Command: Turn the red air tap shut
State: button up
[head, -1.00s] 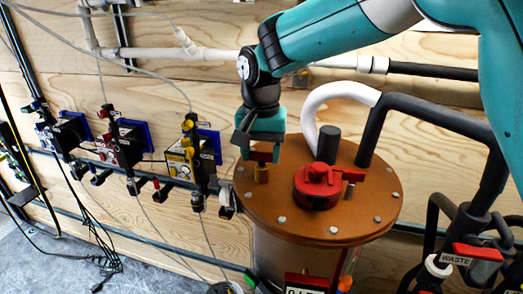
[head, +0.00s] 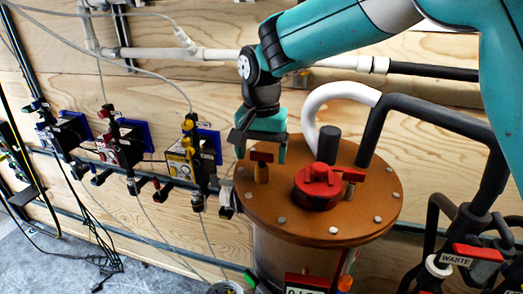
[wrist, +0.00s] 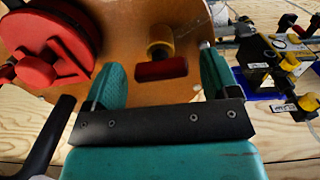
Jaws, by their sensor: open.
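The red air tap (head: 261,157) is a small red bar handle on a brass stem, at the left of the brown round lid (head: 285,215). In the wrist view the tap's red handle (wrist: 161,69) lies crosswise between my fingers, with its brass stem (wrist: 160,42) beyond it. My gripper (head: 261,149) is open just above the tap, pointing down, one finger on each side. In the wrist view my gripper (wrist: 163,75) shows a clear gap between each finger and the handle.
A larger red cap with a side handle (head: 318,185) sits on the lid, right of the tap. A black stub (head: 327,145) and a white-and-black hose (head: 335,92) rise behind it. Valve assemblies (head: 185,160) line the wooden wall at left. A WASTE valve (head: 472,254) is at lower right.

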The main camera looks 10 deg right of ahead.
aim_at(262, 153)
notch_tip(262, 153, up, 17)
jog(key=b, duration=0.2)
jog(key=shift+r, duration=0.2)
jog(key=shift+b, duration=0.3)
jog(key=s+d+f+n+y+b, duration=0.2)
jog(key=s+d+f+n+b, duration=0.1)
jog(key=s+f, duration=0.8)
jog(key=s+d+f+n+y+b, duration=0.2)
jog(key=s+d+f+n, duration=0.4)
jog(key=s+f, duration=0.5)
jog(key=s+n+b, duration=0.1)
jog(key=s, duration=0.3)
jog(key=shift+d+f+n+b, duration=0.15)
jog(key=shift+f+n+b, duration=0.15)
jog(key=shift+b, duration=0.1)
jog(key=shift+s, duration=0.1)
